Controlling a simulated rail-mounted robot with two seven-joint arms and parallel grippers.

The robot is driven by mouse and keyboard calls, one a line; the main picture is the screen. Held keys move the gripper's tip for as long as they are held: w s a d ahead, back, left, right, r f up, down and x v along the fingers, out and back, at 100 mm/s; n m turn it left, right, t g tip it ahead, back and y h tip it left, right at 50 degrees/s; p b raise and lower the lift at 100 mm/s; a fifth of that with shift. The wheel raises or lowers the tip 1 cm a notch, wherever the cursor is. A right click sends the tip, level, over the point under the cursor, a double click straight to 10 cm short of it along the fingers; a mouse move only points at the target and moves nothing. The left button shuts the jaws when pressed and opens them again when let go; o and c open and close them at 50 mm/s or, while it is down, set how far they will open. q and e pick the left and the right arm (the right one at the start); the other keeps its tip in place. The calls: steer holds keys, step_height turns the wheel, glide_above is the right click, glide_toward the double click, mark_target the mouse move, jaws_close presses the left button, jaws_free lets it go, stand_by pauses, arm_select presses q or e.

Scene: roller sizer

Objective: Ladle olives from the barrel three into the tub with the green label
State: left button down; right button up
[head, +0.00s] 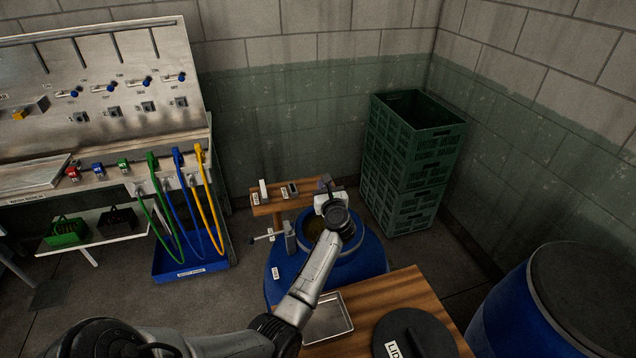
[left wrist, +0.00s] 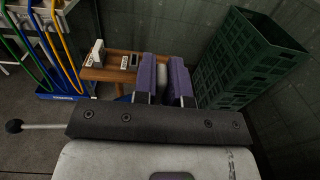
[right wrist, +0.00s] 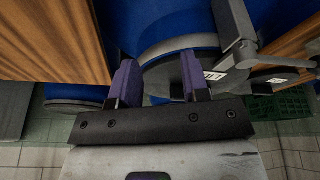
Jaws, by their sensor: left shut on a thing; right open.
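An open blue barrel (head: 360,262) stands in the middle of the head view, with dark olive-coloured contents (head: 314,230) showing in its mouth. Its label (head: 276,272) is too small to read. My left gripper (head: 325,183) is above the barrel's far side. In the left wrist view my left gripper (left wrist: 165,78) is shut on a pale thing, mostly hidden between the purple fingers; I cannot tell if it is the ladle. My right gripper (right wrist: 158,80) is open and empty, with blue barrel surfaces beyond it. I cannot make out a tub with a green label.
A wooden table (head: 400,290) in front holds a metal tray (head: 329,320) and a black lid (head: 415,335). A small wooden stand (head: 275,208) with small items is behind the barrel. Green crates (head: 405,170) are stacked behind right. Another blue barrel (head: 505,310) stands right.

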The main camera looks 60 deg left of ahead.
arm_select(q)
step_height(320, 180, down, 14)
steer(key=a+g+b, duration=0.1)
steer(key=a+b, duration=0.1)
steer(key=b, duration=1)
steer(key=shift+s+a+n, duration=0.25)
steer(key=shift+s+n, duration=0.05)
steer(key=shift+s, duration=0.05)
arm_select(e)
steer(key=shift+f, duration=5.95)
steer(key=shift+r, duration=0.1)
steer(key=shift+a+r+p, duration=0.1)
steer(key=shift+r+p, duration=0.8)
steer(key=shift+p, duration=0.1)
arm_select(q)
step_height(320, 180, up, 12)
steer(key=p, duration=0.8)
steer(key=shift+r, duration=0.15)
arm_select(e)
step_height(320, 180, up, 8)
